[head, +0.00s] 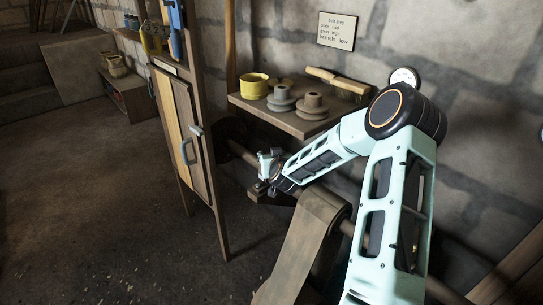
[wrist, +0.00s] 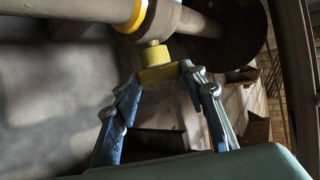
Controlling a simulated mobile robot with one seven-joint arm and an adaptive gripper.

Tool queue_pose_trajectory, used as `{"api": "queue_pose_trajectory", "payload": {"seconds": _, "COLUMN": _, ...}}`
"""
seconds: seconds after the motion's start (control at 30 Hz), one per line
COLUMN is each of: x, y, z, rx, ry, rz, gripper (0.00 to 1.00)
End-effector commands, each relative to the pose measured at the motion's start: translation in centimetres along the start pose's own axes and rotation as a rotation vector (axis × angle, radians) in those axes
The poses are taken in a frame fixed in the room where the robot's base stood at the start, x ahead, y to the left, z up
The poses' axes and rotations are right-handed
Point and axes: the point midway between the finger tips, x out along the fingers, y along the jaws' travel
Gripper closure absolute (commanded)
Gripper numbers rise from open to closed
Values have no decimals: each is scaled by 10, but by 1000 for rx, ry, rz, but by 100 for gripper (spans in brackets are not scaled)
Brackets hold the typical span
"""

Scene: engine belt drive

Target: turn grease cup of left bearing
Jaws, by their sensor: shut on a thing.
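In the wrist view a yellow grease cup (wrist: 157,54) sticks out from the bearing (wrist: 160,20) on the shaft (wrist: 200,22). My gripper (wrist: 163,74) has its two blue-grey fingers shut on the cup, one on each side of its wider end. In the head view my gripper (head: 268,167) is at the shaft just below the shelf. The cup cannot be made out there, as the gripper and arm cover that spot.
A wide belt (head: 312,230) runs over a pulley right of my gripper. A shelf (head: 290,117) with a yellow tin (head: 254,86) and grey stepped pulleys (head: 313,104) is close above. A wooden cabinet (head: 185,130) stands to the left. The floor (head: 90,200) at left is clear.

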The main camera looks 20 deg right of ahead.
Motion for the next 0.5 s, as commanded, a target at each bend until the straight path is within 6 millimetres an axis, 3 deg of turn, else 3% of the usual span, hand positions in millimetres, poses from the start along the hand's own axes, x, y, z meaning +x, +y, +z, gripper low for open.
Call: {"api": "queue_pose_trajectory", "payload": {"seconds": 0.5, "x": 0, "y": -10, "z": -4, "rx": 112, "ry": 3, "rz": 273, "gripper": 85}}
